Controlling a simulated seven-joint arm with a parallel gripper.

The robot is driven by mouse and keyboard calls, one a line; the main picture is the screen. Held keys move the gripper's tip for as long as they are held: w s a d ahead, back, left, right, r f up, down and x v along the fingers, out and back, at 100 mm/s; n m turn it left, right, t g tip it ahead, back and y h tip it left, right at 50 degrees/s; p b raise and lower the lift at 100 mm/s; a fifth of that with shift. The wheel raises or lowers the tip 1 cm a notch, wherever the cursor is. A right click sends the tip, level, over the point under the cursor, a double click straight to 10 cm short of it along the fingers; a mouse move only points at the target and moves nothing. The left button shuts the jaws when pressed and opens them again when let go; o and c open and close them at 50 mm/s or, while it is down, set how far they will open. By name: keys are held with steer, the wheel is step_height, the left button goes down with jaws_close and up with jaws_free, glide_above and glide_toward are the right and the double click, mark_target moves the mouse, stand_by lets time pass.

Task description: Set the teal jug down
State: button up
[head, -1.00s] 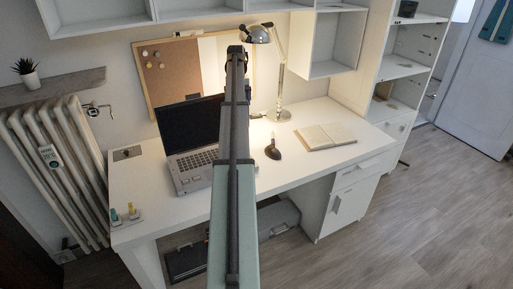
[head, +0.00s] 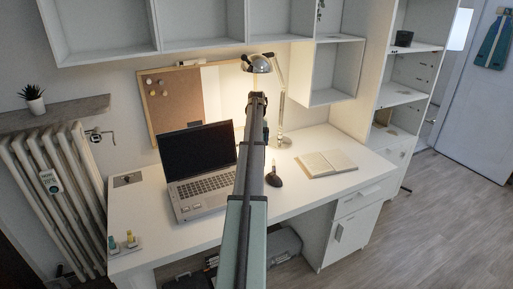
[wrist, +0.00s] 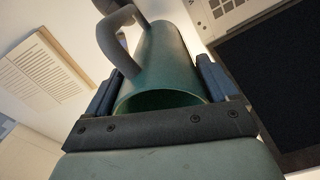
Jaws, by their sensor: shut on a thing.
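The teal jug (wrist: 168,62) is between the two fingers of my gripper (wrist: 158,88) in the wrist view. My gripper is shut on it. The jug's round opening faces the wrist camera, and its grey curved handle (wrist: 112,40) sticks out at the upper left. The far end of the jug is at the top of the picture; I cannot tell whether it touches the desk. In the head view my arm reaches over the white desk (head: 218,218), just right of the laptop, and hides the jug and the fingers.
The open laptop (head: 197,152) stands left of my arm; its dark screen is close at right in the wrist view (wrist: 285,75). A dark mouse-like item (head: 274,180), a lamp (head: 283,141) and an open book (head: 326,163) are to the right.

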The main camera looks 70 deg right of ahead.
steer(key=shift+f, duration=1.7)
steer(key=o, duration=1.3)
step_height(320, 180, up, 12)
steer(key=shift+r, duration=0.15)
